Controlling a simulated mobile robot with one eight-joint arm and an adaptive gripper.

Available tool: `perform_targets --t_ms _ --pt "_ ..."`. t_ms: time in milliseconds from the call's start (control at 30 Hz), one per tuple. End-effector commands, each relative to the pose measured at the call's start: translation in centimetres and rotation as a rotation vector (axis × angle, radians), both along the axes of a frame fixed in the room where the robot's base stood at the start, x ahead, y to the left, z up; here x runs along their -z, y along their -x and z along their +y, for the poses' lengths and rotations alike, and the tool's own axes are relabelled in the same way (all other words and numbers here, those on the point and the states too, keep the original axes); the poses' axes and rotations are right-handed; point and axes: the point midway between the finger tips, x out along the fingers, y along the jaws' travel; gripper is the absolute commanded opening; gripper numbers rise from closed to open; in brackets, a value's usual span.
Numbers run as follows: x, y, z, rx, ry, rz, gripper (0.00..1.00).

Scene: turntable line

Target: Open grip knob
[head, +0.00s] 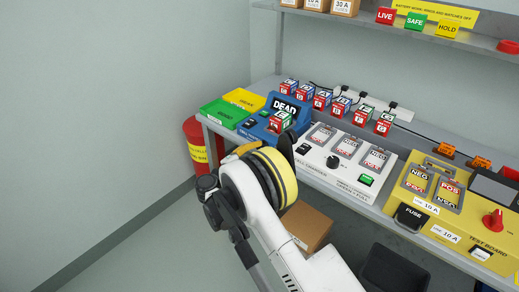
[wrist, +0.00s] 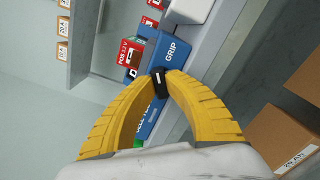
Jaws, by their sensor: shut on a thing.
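The grip knob (wrist: 159,85) is a small black knob with a white mark, on the front of a blue box (wrist: 173,52) lettered GRIP in the wrist view. My gripper (wrist: 160,78) has two curved yellow fingers, and their tips are closed on the knob from both sides. A red and white cell (wrist: 130,58) sits at the blue box, beside the knob. In the head view the blue box (head: 257,127) stands on the bench with a DEAD display and a cell (head: 281,121) in it. My wrist hides the knob there.
Green (head: 222,113) and yellow (head: 245,99) trays lie left of the box. A white cell charger (head: 318,160) stands close on the right, then a yellow test board (head: 444,218). Several cells line the back. Cardboard boxes (wrist: 285,125) sit below the bench.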

Motion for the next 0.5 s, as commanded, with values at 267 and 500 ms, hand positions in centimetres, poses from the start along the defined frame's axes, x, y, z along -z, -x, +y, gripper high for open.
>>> perform_targets --t_ms 267,500 --pt "-0.06 -0.06 -0.01 -0.001 0.133 0.103 0.0" --pt "-0.09 -0.08 0.02 0.0 0.308 0.239 0.0"
